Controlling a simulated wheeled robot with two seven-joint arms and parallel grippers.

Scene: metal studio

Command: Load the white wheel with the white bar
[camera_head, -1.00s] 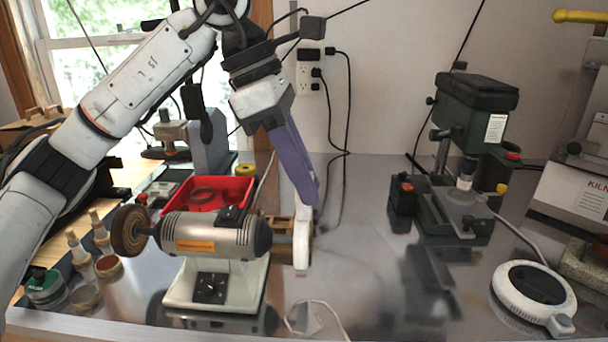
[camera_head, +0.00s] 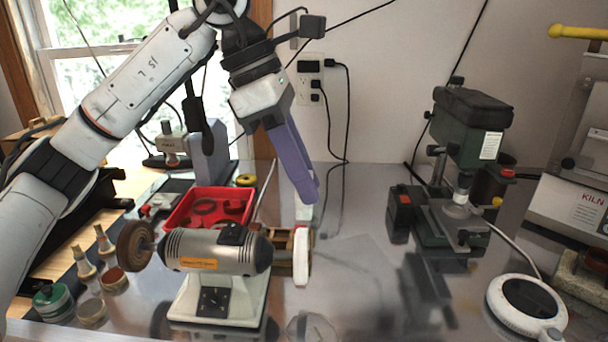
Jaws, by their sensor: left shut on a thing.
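The bench grinder (camera_head: 215,250) stands on a pale base at the left middle of the bench. A tan wheel (camera_head: 135,246) is on its left end. The white wheel (camera_head: 301,256) is on its right end, seen nearly edge-on. My left gripper (camera_head: 308,194), with long purple fingers, points down above the white wheel. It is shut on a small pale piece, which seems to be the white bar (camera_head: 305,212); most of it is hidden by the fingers. The bar shows just above the wheel's top edge; I cannot tell whether they touch. My right gripper is out of view.
A red tray (camera_head: 228,207) with round parts is behind the grinder. Small bottles and jars (camera_head: 92,313) stand at the left. A green drill press (camera_head: 468,140) and a round white device (camera_head: 527,305) are at the right. The bench between is clear.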

